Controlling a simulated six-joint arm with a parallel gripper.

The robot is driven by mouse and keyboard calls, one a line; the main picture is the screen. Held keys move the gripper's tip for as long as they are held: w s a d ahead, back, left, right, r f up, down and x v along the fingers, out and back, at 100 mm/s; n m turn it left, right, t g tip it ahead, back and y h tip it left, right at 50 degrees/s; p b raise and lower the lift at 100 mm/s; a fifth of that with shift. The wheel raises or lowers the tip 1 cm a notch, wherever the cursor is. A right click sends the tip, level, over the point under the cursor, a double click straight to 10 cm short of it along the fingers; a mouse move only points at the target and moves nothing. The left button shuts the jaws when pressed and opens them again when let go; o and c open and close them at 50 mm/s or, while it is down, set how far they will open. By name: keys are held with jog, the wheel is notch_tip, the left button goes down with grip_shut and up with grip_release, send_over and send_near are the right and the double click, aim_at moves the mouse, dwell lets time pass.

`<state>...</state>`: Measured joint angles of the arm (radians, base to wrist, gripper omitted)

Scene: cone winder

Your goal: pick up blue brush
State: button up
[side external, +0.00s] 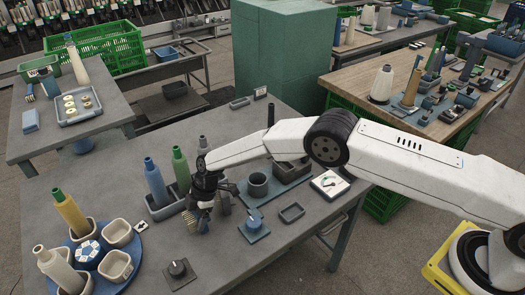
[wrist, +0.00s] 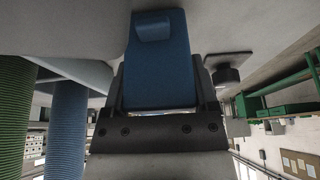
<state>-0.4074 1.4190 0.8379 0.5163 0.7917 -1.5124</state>
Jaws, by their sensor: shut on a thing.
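The blue brush (wrist: 160,65) fills the space between the two dark fingers in the wrist view. In the side external view my gripper (side external: 201,205) points down at the middle of the grey table and is shut on the brush. The rest of the brush is hidden by the gripper. I cannot tell whether the brush touches the table.
Blue (side external: 156,182) and green (side external: 181,168) cones stand in a tray just left of my gripper. A blue mat with a dark cup (side external: 258,184) lies to the right. A black knob (side external: 178,268) is in front. A blue turntable with cups (side external: 118,264) is front left.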

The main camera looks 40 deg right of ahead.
jog(key=shift+r, duration=1.45)
jog(key=shift+s+d+r, duration=0.2)
jog(key=shift+s+r, duration=0.2)
jog(key=shift+r, duration=0.15)
jog(key=s+d+r, duration=0.5)
jog(key=s+r, duration=0.3)
jog(key=s, duration=0.4)
jog(key=shift+d+r, duration=0.25)
jog(key=shift+r, duration=0.1)
jog(key=shift+w, duration=0.1)
